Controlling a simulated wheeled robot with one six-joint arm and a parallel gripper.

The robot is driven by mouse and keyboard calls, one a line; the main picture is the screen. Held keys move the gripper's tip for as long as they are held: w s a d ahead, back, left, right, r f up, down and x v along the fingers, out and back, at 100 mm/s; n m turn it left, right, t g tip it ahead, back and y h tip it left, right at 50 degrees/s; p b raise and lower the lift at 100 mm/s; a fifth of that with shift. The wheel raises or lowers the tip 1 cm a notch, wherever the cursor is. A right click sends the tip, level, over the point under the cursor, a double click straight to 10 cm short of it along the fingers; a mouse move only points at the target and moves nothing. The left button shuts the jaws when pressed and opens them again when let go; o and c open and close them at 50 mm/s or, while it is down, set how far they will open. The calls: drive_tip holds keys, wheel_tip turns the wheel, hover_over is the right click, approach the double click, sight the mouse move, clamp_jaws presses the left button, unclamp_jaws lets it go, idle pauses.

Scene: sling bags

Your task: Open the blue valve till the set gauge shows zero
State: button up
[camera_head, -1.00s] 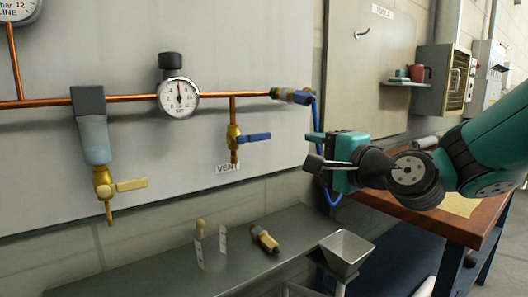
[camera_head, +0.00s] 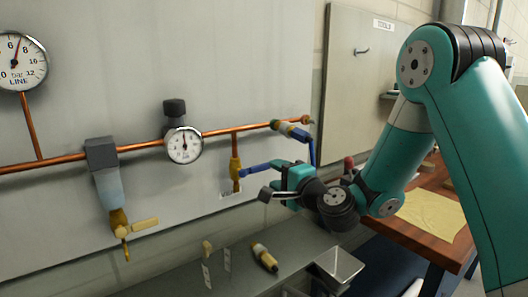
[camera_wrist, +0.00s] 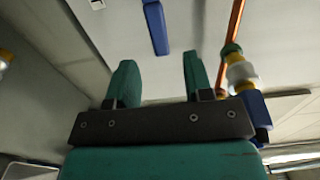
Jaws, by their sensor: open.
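The vent valve is a brass body (camera_head: 235,172) hanging below the copper pipe, with a blue lever (camera_head: 256,167) pointing right. The small round white gauge (camera_head: 184,145) on the pipe has its needle pointing roughly up; its numbers are too small to read surely. My gripper (camera_head: 268,182) is open and empty, just right of the lever, its fingers near the lever's free end. In the wrist view the blue lever (camera_wrist: 156,27) appears ahead, beyond and roughly between my two fingertips (camera_wrist: 160,65), apart from them. The VENT label is partly hidden.
A larger LINE gauge (camera_head: 20,62) is at upper left. A yellow-handled brass valve (camera_head: 120,225) hangs below a filter unit. A blue hose fitting (camera_head: 290,130) sits close above my gripper. A grey shelf (camera_head: 190,270) with a loose brass fitting (camera_head: 264,257) lies below.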

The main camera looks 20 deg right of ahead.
sight(265, 168)
drive_tip(key=p+x, duration=0.3)
drive_tip(key=x, duration=0.2)
drive_tip(key=shift+w+a+r, duration=0.15)
drive_tip(key=shift+w+a+p, duration=0.1)
drive_tip(key=shift+w+p, duration=0.25)
drive_tip(key=shift+w, duration=0.1)
clamp_jaws()
